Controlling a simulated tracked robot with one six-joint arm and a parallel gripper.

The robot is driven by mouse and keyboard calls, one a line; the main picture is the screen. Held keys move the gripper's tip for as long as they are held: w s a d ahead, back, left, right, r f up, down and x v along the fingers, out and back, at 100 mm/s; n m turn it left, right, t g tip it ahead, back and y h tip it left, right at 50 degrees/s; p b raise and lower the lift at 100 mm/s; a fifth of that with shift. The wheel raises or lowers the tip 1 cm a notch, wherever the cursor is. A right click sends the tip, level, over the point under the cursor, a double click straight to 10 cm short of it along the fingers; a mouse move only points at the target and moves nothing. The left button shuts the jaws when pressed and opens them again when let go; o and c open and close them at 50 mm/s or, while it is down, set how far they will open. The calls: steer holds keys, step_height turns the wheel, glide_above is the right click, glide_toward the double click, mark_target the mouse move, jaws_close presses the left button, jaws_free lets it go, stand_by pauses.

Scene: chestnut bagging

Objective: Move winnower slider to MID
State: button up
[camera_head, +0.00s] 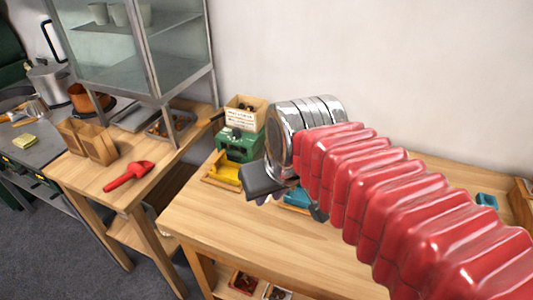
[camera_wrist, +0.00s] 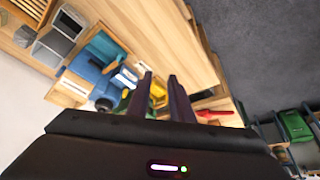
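A green machine (camera_head: 240,145) with a wooden, labelled box on top stands at the left end of the wooden bench, a yellow tray in front of it. A blue machine (camera_wrist: 97,62) shows in the wrist view; in the head view my arm hides most of it. I cannot tell for sure which is the winnower, and no slider or its setting can be made out. My gripper (camera_head: 262,197) is above the bench by the yellow tray (camera_head: 223,172). In the wrist view my gripper (camera_wrist: 160,77) has its two dark fingers apart, with nothing between them.
The front of the bench (camera_head: 270,245) is clear. A small blue object (camera_head: 487,200) lies at right.

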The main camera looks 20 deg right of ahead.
steer(key=w+d+r+g, duration=0.1)
steer(key=w+d+r, duration=0.1)
steer(key=w, duration=0.5)
steer(key=w+d+r+g, duration=0.1)
steer(key=w+d+r, duration=0.1)
steer(key=w, duration=0.4)
steer(key=w+d+f+g, duration=0.3)
steer(key=w+d, duration=0.4)
steer(key=w, duration=0.6)
steer(key=shift+d+f, duration=0.15)
steer(key=shift+f, duration=0.4)
steer(key=shift+f, duration=0.15)
step_height(320, 180, down, 14)
steer(key=shift+r, duration=0.25)
steer(key=shift+c, duration=0.4)
jaws_close()
steer(key=shift+w, duration=0.1)
